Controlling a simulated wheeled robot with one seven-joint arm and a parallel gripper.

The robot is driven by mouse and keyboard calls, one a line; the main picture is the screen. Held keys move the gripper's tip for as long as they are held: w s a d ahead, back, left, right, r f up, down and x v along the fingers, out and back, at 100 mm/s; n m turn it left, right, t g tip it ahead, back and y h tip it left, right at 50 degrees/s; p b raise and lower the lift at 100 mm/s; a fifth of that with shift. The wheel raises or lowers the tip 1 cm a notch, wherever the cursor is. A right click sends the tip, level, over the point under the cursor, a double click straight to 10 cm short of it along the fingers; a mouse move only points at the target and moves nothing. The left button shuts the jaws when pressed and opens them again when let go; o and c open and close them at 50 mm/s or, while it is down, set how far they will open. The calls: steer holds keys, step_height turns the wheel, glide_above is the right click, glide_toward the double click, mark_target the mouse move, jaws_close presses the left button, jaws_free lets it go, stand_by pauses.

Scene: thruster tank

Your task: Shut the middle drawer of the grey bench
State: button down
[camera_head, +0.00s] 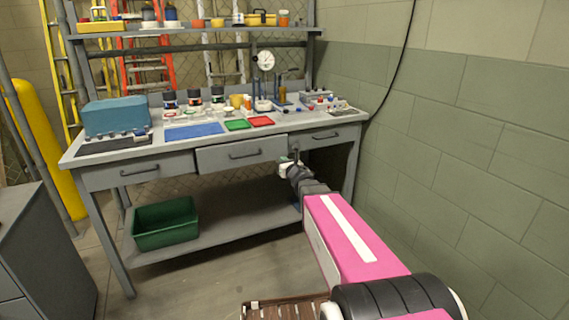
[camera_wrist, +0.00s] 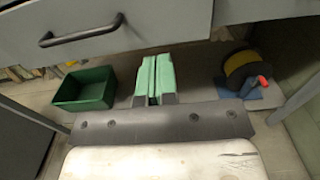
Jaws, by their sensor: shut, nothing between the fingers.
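The grey bench (camera_head: 75,160) has a row of drawers under its top. The middle drawer (camera_head: 226,157) stands out in front of its neighbours, partly open, with a dark bar handle. In the wrist view, its front (camera_wrist: 150,24) and handle fill the upper left. My gripper (camera_head: 288,169) is below and beside the right end of the middle drawer, under the right drawer (camera_head: 325,139). In the wrist view, my gripper (camera_wrist: 154,62) has its green fingers together, with nothing between them, apart from the drawer front.
A green bin (camera_head: 165,224) stands on the bench's lower shelf (camera_head: 235,218). A yellow and black round item (camera_wrist: 243,70) lies at the right in the wrist view. A block wall (camera_head: 450,150) is close on the right. A grey cabinet (camera_head: 40,250) stands at left.

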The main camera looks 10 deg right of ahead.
mark_target(272, 149)
steer(key=x, duration=1.1)
steer(key=shift+w, duration=0.15)
steer(key=x, duration=0.4)
steer(key=shift+w, duration=0.15)
steer(key=shift+w+a, duration=0.15)
steer(key=shift+w, duration=0.15)
